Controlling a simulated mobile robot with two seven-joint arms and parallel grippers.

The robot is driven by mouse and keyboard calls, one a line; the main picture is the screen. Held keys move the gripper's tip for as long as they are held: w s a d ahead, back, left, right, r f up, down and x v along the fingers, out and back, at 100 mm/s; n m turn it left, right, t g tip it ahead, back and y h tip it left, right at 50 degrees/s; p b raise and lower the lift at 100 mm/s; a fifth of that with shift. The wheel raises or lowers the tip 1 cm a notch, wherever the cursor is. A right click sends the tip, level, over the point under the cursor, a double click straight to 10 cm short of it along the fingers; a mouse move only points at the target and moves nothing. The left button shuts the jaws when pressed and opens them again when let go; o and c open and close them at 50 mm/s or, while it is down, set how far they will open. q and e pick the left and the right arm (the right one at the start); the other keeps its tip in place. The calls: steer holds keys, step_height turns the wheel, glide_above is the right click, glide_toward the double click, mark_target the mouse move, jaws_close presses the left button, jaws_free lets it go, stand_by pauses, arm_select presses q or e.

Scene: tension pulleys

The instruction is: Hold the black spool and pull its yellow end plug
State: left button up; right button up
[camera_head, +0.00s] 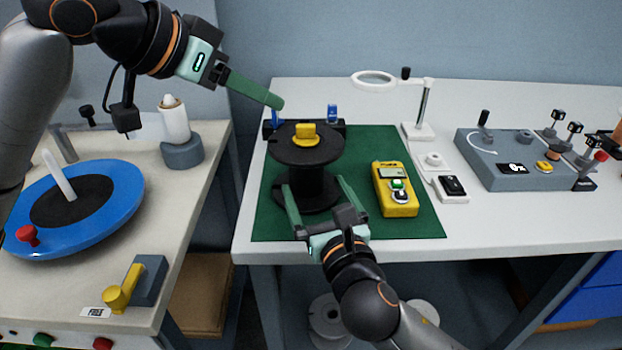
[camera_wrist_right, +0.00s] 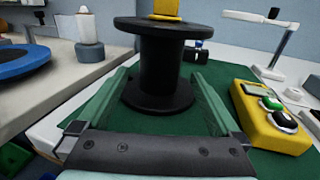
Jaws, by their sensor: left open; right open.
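The black spool (camera_head: 307,148) stands upright on the green mat (camera_head: 407,227), with its yellow end plug (camera_head: 305,133) on top. In the right wrist view the spool (camera_wrist_right: 165,65) stands ahead between my fingers, and the plug (camera_wrist_right: 167,9) is cut off by the top edge. My right gripper (camera_head: 314,188) is open, its fingers on either side of the spool's lower part at the near side; I cannot tell whether they touch it. My left gripper (camera_head: 278,101) is open by its look from the side, above and behind-left of the spool, apart from the plug.
A yellow meter (camera_head: 396,190) stands right of the spool, close to my right gripper. A black block with blue posts (camera_head: 332,113) is behind the spool. A magnifier lamp (camera_head: 375,79) and grey control box (camera_head: 515,160) are further right. A gap separates the left bench with its blue disc (camera_head: 115,215).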

mark_target(311, 180)
steer(key=shift+x, duration=2)
